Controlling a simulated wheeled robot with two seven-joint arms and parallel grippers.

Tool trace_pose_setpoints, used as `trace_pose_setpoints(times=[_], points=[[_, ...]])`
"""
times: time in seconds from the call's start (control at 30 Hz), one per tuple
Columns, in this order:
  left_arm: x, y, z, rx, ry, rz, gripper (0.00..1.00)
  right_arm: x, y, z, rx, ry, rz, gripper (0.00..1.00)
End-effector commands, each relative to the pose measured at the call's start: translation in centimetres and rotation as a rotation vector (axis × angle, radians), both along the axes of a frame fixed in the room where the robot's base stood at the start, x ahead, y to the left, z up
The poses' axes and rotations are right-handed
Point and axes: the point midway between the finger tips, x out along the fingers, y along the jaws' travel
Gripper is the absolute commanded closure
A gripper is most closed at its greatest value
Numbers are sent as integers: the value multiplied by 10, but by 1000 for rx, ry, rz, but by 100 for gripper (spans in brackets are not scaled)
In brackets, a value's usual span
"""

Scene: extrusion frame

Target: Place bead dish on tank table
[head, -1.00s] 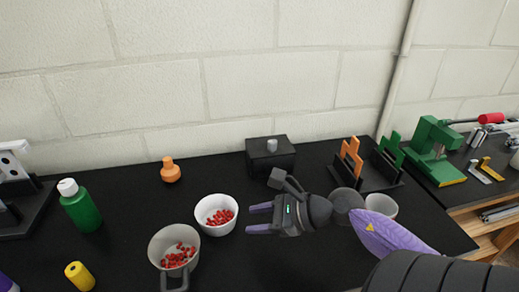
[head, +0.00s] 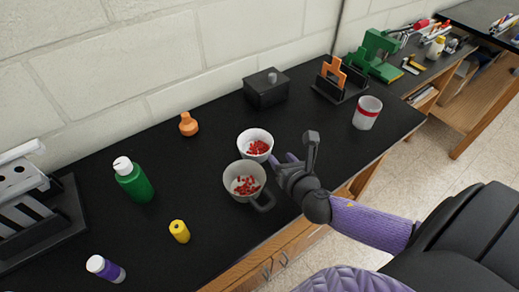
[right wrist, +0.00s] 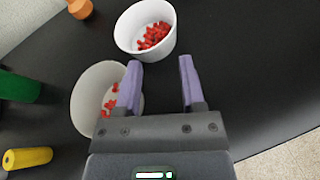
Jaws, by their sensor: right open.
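In the right wrist view, the white bowl (right wrist: 128,41) is just beyond my fingertips and the mug (right wrist: 85,92) is at the left, partly hidden by a finger. My right gripper (head: 281,160) is open and empty, low at the bowl's right side; its two purple fingers (right wrist: 161,65) point toward the bowl with a gap between them. My left gripper is not in view. I see no tank that marks the tank table.
The black table (head: 210,180) also holds a green bottle (head: 133,182), orange flask (head: 188,124), yellow cylinder (head: 179,231), purple bottle (head: 106,269), black box (head: 264,93) and red-banded cup (head: 366,113). Another table (head: 488,22) stands at the far right. Open floor (head: 440,150) lies between.

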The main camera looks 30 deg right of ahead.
Motion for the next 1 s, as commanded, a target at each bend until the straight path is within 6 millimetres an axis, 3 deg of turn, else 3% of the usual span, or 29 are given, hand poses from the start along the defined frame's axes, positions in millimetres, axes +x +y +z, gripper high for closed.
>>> trace_pose_setpoints(times=[0.1,0.6,0.83,1.0], points=[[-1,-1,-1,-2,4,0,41,4,-3,-9,-4,30,-30,49],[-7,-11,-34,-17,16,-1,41,84,-24,-42,-3,30,-30,49],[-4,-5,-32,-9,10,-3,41,86,-25,-40,-4,30,-29,49],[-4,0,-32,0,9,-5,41,86,-25,-40,-4,30,-29,83]])
